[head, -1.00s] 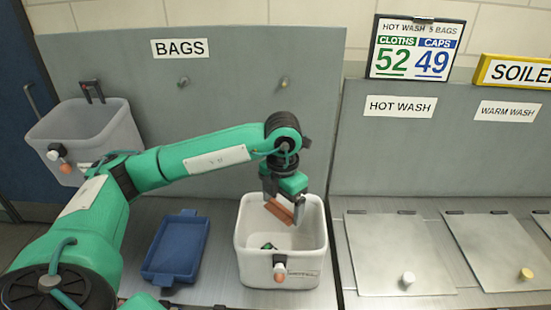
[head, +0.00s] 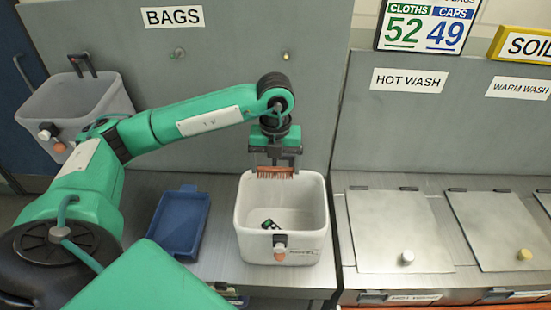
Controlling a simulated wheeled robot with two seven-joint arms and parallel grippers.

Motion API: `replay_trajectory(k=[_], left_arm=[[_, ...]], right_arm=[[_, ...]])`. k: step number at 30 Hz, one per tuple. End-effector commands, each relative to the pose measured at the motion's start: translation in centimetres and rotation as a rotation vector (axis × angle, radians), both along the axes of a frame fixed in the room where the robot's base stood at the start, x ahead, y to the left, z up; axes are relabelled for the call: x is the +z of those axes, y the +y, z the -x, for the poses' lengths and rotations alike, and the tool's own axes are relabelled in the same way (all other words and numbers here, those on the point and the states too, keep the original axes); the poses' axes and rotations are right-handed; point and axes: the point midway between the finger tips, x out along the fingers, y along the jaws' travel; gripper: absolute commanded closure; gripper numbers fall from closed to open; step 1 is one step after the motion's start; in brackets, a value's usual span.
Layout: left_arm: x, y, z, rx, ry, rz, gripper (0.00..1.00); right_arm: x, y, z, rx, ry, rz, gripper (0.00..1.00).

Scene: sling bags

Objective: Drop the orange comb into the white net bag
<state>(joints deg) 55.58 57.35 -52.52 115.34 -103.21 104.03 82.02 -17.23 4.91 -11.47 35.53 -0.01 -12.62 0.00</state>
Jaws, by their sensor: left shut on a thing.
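The orange-brown comb (head: 276,173) is in the jaws of my left gripper (head: 275,163). It lies level, teeth down, over the back part of a white tub (head: 247,222) on the counter. I cannot tell its exact height above the rim. My left gripper points down and is shut on the comb. A small dark green and black item (head: 271,225) lies inside the tub. I cannot make out a white net bag for certain. My right gripper is not in view.
A blue tray (head: 178,224) stands left of the tub. A grey-white bin (head: 75,103) is at the far left. Metal lids with knobs (head: 398,230) are on the right. A grey back panel (head: 225,105) with two pegs stands behind.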

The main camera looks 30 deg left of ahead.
Motion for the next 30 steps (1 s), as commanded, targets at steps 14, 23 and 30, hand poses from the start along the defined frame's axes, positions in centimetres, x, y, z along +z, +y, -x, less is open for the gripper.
replay_trajectory(k=[14,23,30], left_arm=[[-2.9,0.0,0.0,-0.001,0.0,-0.001,0.35],[-2.9,0.0,0.0,-0.001,0.001,-0.001,0.0],[-1.8,0.0,-0.1,-0.002,-0.002,0.0,0.0]], right_arm=[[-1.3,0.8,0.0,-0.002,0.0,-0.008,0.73],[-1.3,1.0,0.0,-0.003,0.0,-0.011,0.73],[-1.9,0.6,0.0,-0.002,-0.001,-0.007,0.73]])
